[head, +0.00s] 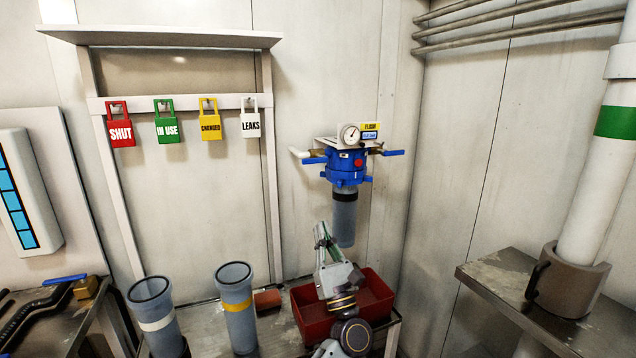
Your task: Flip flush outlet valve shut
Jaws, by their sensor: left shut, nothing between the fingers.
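A blue filter head (346,168) is mounted on the back wall, with a clear grey bowl (344,222) below it and a round gauge (350,134) above. A blue lever handle (314,160) sticks out on its left side, and another blue lever (394,153) sticks out on its right. A yellow label reading FLUSH (371,127) sits above a blue label by the right side. I cannot tell which lever is the flush outlet valve. My left gripper (322,230) is shut and empty, pointing up, below and left of the filter head, apart from both levers. My right gripper is not in view.
A red bin (305,312) stands on the bench behind my left arm. Two grey cylinders, one banded white (155,316) and one banded yellow (237,305), stand to the left. Coloured tags hang from a rail, including a red SHUT tag (120,130). A side bench (500,268) holds a white pipe.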

